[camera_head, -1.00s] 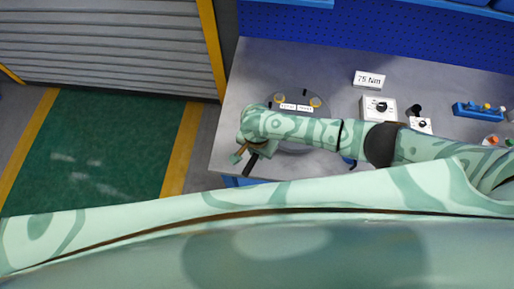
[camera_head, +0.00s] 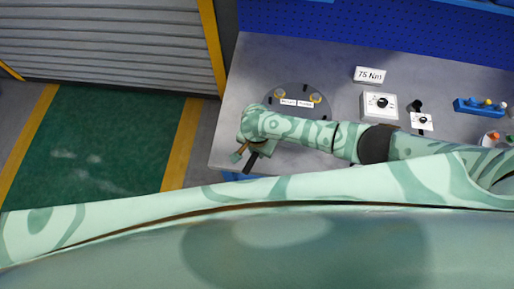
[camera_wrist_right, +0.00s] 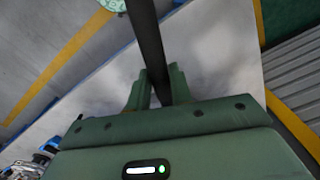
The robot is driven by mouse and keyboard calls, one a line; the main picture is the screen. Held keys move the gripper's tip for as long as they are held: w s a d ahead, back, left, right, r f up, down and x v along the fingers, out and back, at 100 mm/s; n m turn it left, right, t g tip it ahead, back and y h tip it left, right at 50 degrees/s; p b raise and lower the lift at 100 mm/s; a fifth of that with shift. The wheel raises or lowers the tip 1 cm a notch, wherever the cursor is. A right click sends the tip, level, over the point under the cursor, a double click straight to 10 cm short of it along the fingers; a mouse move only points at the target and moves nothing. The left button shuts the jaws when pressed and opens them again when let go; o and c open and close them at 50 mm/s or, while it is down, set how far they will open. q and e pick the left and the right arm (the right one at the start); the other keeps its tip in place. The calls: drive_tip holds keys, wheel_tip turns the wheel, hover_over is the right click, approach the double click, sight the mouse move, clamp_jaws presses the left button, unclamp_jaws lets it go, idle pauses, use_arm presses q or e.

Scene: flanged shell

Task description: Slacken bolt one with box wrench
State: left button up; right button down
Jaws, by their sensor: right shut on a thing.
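The flanged shell (camera_head: 297,91) shows in the head view as a dark round disc on the bench, with yellow-ringed bolts and small white labels near its middle. The label text is too small to read, so I cannot tell which bolt is bolt one. My right gripper (camera_head: 243,155) is at the bench's front left, in front of the shell and partly hidden by my own arm. In the right wrist view my right gripper (camera_wrist_right: 158,90) is shut on a long dark bar, seemingly the box wrench (camera_wrist_right: 149,40). The wrench's ends are hidden or out of frame. My left gripper is not in view.
A "75 Nm" sign (camera_head: 369,75), a white dial box (camera_head: 380,105) and a smaller switch box (camera_head: 421,121) stand right of the shell. A blue rack (camera_head: 480,107) is farther right. Blue pegboard (camera_head: 400,38) closes the back. Green floor (camera_head: 105,140) lies left of the bench.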

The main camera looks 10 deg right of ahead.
idle(0.4)
drive_tip(key=shift+p, duration=0.4)
idle(0.4)
drive_tip(key=shift+p, duration=0.35)
drive_tip(key=shift+f+b, duration=1)
drive_tip(key=shift+f, duration=0.4)
drive_tip(key=shift+d, duration=0.1)
drive_tip(key=s+d+n+p, duration=0.2)
drive_tip(key=d+n+p, duration=0.2)
drive_tip(key=d+n, duration=0.5)
drive_tip(key=shift+s+d+f, duration=0.15)
drive_tip(key=shift+s+d, duration=0.2)
drive_tip(key=shift+d, duration=0.4)
